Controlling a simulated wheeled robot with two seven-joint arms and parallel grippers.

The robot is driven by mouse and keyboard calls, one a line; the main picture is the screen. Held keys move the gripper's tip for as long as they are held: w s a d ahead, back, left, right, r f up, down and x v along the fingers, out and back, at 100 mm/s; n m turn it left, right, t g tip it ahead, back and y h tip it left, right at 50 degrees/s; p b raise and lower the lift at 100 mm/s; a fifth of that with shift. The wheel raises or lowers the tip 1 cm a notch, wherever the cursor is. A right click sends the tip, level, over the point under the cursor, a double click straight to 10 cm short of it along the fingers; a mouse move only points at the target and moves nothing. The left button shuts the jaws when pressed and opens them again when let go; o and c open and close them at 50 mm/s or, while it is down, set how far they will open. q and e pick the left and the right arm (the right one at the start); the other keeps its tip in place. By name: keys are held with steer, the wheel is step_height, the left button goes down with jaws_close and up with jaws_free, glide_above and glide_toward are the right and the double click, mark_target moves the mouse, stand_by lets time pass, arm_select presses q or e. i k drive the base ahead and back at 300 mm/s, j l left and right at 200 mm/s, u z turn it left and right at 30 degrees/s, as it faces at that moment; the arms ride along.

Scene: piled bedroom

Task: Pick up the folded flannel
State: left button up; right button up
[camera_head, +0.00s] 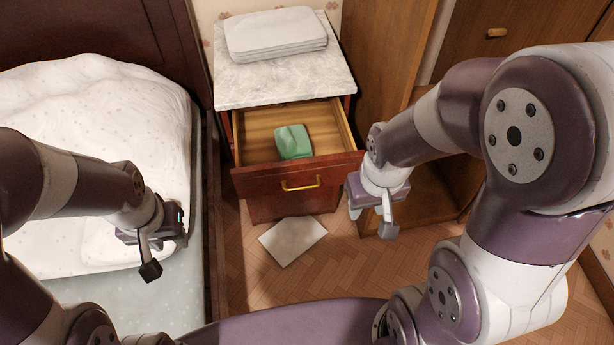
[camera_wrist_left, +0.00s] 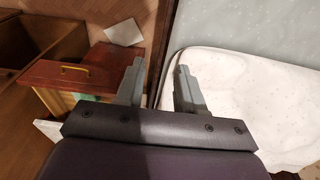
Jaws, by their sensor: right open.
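A small green folded cloth (camera_head: 293,142), which looks like the folded flannel, lies in the open drawer (camera_head: 264,181) of the bedside cabinet. My right gripper (camera_head: 387,222) is open, right of the drawer front and apart from the cloth. My left gripper (camera_head: 151,262) is over the bed's near side, left of the drawer. In the left wrist view, the left gripper (camera_wrist_left: 160,68) has its fingers spread with nothing between them.
A grey-white folded stack (camera_head: 275,38) lies on the cabinet's marble top (camera_head: 285,82). A pale flat sheet (camera_head: 292,240) lies on the floor below the drawer. The bed (camera_head: 95,150) is on the left. An open wooden cupboard (camera_head: 430,190) stands close on the right.

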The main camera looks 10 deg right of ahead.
mark_target(293, 143)
steer(key=i+l, duration=0.15)
steer(key=l, duration=0.2)
steer(key=i+l, duration=0.15)
steer(key=l, duration=0.15)
steer(key=i+l, duration=0.2)
steer(key=l, duration=0.15)
steer(key=i+l+u, duration=0.1)
steer(key=l, duration=0.2)
steer(key=i+l, duration=0.2)
steer(key=l, duration=0.15)
steer(key=i+l, duration=0.15)
steer(key=l, duration=0.2)
